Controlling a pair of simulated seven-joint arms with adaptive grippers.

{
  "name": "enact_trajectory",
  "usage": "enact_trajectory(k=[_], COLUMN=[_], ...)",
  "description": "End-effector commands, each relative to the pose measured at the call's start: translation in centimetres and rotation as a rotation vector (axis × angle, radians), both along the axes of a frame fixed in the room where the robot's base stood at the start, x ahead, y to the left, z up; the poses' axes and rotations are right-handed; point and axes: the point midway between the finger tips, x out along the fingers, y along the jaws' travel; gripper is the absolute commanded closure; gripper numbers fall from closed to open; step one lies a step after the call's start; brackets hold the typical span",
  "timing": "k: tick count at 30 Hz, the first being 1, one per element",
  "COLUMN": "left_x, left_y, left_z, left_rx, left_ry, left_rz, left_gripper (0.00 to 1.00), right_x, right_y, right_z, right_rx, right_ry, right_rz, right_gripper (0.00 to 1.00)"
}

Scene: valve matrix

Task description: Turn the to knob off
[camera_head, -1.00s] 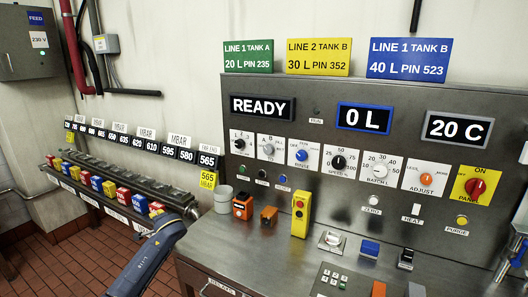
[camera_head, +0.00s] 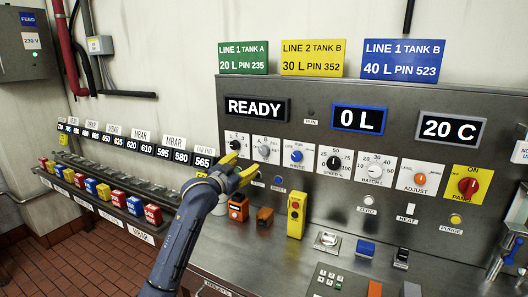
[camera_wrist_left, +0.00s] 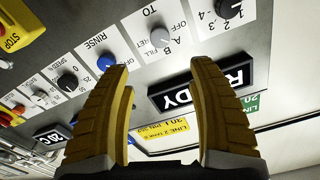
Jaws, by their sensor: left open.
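The TO knob (camera_head: 265,150) is a grey knob on a white plate, second from the left in the panel's row. In the left wrist view the grey knob (camera_wrist_left: 160,37) shows upside down, beside the letters TO, OFF, A, B and FILL. I cannot tell for sure which mark it points at. My left gripper (camera_head: 240,169) is open and empty, in front of the panel, left of and below the knob in the head view. In the left wrist view its two yellow fingers (camera_wrist_left: 165,75) stand wide apart, and the knob lies beyond the gap, not touched. My right gripper is not in view.
Beside the TO plate are a black knob (camera_head: 235,145) on the left and the blue RINSE knob (camera_head: 296,156) on the right. A red PANEL switch (camera_head: 468,186) is further right. A yellow button box (camera_head: 296,214) and an orange block (camera_head: 265,217) stand on the metal counter below.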

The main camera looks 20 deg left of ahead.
Motion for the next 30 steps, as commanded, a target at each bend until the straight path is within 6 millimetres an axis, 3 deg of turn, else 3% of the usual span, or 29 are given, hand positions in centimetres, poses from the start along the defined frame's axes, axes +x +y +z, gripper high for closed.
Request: enact_trajectory(k=[18,30], left_x=[9.7,14.1], left_y=[-1.8,-2.6], left_z=[-0.1,-0.1], left_rx=[0.002,0.001], left_ry=[0.004,0.003], left_rz=[0.001,0.001], left_gripper=[0.41,0.41], right_x=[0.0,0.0], right_y=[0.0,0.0], right_z=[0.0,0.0], right_rx=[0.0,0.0], right_ry=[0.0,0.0], right_rz=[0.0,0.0], right_gripper=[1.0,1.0])
